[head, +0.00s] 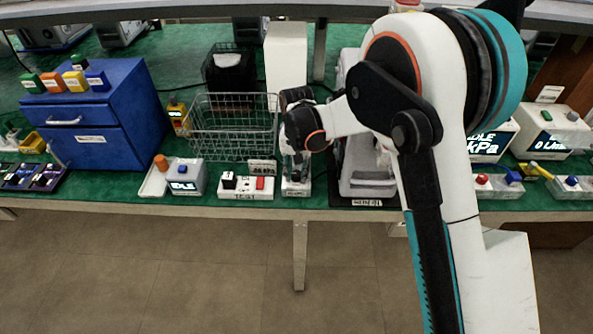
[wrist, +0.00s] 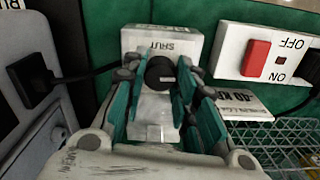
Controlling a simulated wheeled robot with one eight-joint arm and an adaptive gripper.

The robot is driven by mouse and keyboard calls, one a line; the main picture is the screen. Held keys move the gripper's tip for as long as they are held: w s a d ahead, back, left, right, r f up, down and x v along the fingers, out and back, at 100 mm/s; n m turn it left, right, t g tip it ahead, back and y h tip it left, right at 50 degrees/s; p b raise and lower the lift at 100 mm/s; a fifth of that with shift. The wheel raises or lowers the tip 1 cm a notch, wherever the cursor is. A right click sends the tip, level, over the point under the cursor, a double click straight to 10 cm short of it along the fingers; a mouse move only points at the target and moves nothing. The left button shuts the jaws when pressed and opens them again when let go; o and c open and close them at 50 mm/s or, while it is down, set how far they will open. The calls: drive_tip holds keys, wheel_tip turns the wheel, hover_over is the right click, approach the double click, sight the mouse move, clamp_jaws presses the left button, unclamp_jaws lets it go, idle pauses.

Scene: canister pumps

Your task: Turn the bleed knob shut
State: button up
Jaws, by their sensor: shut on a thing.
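The bleed knob (wrist: 160,72) is round and black with a small pale patch on its near side. It sits on a small white box (wrist: 185,42) whose upside-down label reads SHUT in the wrist view. The box also shows in the head view (head: 296,188), under my gripper (head: 293,166). In the wrist view my gripper (wrist: 158,88) points at the box with one teal-and-grey finger on each side of the knob, shut on it. The fingers and a pale block in front partly hide the knob, and its pointer direction cannot be told.
A white switch box (head: 246,188) with a red rocker stands just left of the knob box. A wire basket (head: 233,130) is behind it. A grey pump (head: 365,175) on a dark mat stands close on the right. A sign (head: 262,167) lies near the basket.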

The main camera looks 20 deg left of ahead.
drive_tip(key=n, duration=1.3)
drive_tip(key=shift+n, duration=2.1)
drive_tip(key=o, duration=1.1)
